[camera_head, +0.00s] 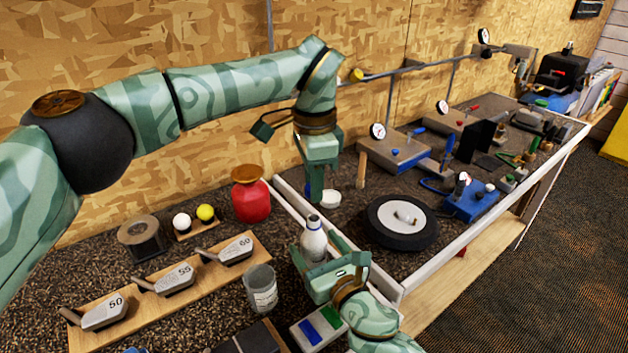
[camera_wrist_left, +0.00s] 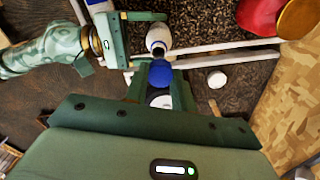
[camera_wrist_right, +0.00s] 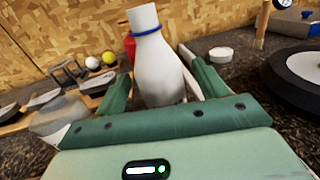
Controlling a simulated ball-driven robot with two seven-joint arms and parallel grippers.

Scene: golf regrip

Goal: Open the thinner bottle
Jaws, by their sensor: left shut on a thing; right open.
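The thinner bottle (camera_head: 314,243) is white with a blue band round its neck and stands upright on the bench. It also shows in the right wrist view (camera_wrist_right: 158,72) and the left wrist view (camera_wrist_left: 158,36). No cap shows on its narrow white top. My right gripper (camera_head: 326,264) is open, with its fingers on either side of the bottle's lower body. My left gripper (camera_head: 317,188) is shut on a blue cap (camera_wrist_left: 160,73), above and behind the bottle, apart from it. A white part shows beside the blue in the left wrist view.
A red container (camera_head: 251,202) stands behind and left of the bottle. A white lid (camera_head: 330,197) lies behind it. A grey cup (camera_head: 261,289) is at front left, near a wooden rack of club heads (camera_head: 165,285). A black wheel-like disc (camera_head: 402,222) is to the right.

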